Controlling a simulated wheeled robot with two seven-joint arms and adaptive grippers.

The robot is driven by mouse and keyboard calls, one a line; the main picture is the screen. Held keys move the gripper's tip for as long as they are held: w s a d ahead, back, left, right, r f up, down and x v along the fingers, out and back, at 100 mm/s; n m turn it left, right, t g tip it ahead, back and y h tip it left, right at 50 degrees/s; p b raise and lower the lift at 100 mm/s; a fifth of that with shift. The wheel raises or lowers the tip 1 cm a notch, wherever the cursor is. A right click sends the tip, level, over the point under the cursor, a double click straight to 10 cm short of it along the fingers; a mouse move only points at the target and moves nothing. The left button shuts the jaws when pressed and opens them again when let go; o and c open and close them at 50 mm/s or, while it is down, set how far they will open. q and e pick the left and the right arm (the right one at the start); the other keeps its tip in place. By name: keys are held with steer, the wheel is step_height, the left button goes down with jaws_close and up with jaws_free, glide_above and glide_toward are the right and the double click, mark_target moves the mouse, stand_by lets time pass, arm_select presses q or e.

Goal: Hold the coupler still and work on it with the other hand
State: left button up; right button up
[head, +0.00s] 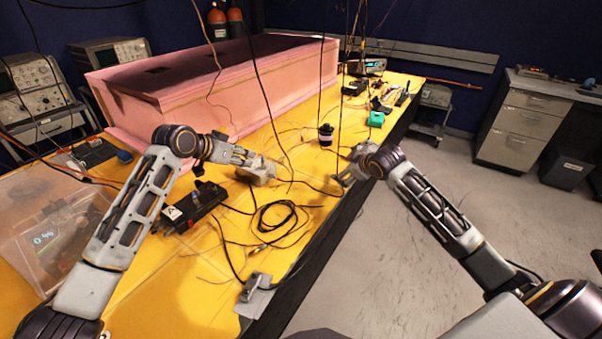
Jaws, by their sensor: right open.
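A small pale grey block (262,173), possibly the coupler, sits on the yellow tabletop near its middle. My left gripper (254,160) reaches in from the left, with its fingertips at the block's top. They overlap it in the picture, and I cannot tell whether they are shut on it. My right gripper (343,177) is open and empty by the table's right edge, to the right of the block and apart from it.
A large pink foam enclosure (215,85) stands behind. A black cylinder (325,135) stands beyond the grippers. Loose black cables (277,215), a black device (192,207), a clear bin (45,235) and a metal clamp (255,288) occupy the table. Open floor lies right.

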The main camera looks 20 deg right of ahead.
mark_target(268, 172)
steer(key=a+y, duration=0.2)
steer(key=a, duration=0.2)
steer(key=a+y, duration=0.2)
steer(key=a, duration=0.2)
steer(key=shift+w+a+r, duration=0.1)
steer(key=shift+a+r, duration=0.05)
steer(key=shift+a, duration=0.05)
steer(key=a+y, duration=0.1)
steer(key=a, duration=0.1)
steer(key=a+r+y, duration=0.1)
steer(key=a, duration=0.2)
steer(key=a+r+y, duration=0.1)
steer(key=a, duration=0.1)
steer(key=shift+s+a+t+y, duration=0.3)
steer(key=shift+a+y, duration=0.1)
steer(key=shift+s+a+r+m, duration=0.1)
steer(key=shift+a+r+m, duration=0.25)
steer(key=shift+a, duration=0.3)
steer(key=shift+y, duration=0.3)
steer(key=shift+x, duration=6.9)
steer(key=shift+c, duration=0.4)
